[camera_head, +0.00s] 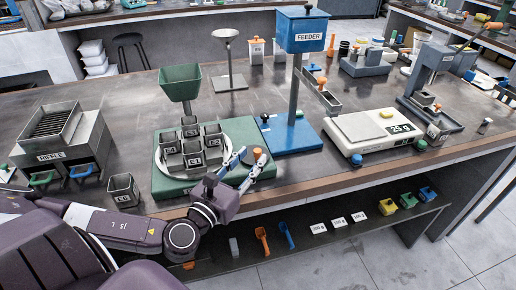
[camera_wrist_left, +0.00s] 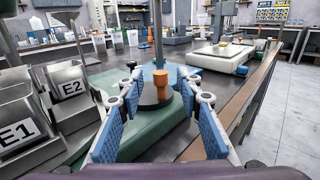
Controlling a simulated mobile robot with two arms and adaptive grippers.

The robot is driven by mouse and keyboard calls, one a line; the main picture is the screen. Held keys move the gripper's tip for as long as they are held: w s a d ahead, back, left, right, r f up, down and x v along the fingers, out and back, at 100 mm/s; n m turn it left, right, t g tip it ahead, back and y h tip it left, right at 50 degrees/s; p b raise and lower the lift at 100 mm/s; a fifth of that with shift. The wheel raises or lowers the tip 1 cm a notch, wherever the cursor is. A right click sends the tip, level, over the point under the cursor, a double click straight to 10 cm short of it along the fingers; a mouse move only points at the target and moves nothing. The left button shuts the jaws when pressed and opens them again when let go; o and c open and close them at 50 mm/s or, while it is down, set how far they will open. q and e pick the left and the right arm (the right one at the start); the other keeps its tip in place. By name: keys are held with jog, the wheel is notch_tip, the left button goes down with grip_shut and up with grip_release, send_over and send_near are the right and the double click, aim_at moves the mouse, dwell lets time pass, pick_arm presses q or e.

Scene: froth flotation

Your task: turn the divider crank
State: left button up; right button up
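The rotary divider is a green base (camera_head: 170,186) with a round plate holding several grey cups (camera_head: 193,146) under a green funnel (camera_head: 180,85). The crank's orange knob (camera_head: 257,154) stands upright at the base's right side. In the left wrist view the orange knob (camera_wrist_left: 160,80) stands on a dark round hub (camera_wrist_left: 154,100). My left gripper (camera_head: 250,160) is open at the crank, its blue-padded fingers spread. In the left wrist view the fingers (camera_wrist_left: 160,92) lie left and right of the knob, with gaps visible. Whether they touch it lower down I cannot tell. My right gripper is not in view.
The blue feeder (camera_head: 297,138) stands just behind the crank. A scale (camera_head: 345,130) stands to the right, a riffle box (camera_head: 60,150) at left, and a loose cup (camera_head: 122,190) near the front edge. A lower shelf (camera_head: 340,238) holds scoops and cards.

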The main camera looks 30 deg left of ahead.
aim_at(256, 154)
pick_arm(q)
jog(key=w, duration=0.2)
jog(key=shift+w+a, duration=0.15)
jog(key=shift+w, duration=0.15)
jog(key=shift+w+f, duration=0.1)
jog(key=shift+w, duration=0.7)
jog(key=shift+c, duration=1.2)
jog(key=shift+p, duration=0.3)
grip_shut()
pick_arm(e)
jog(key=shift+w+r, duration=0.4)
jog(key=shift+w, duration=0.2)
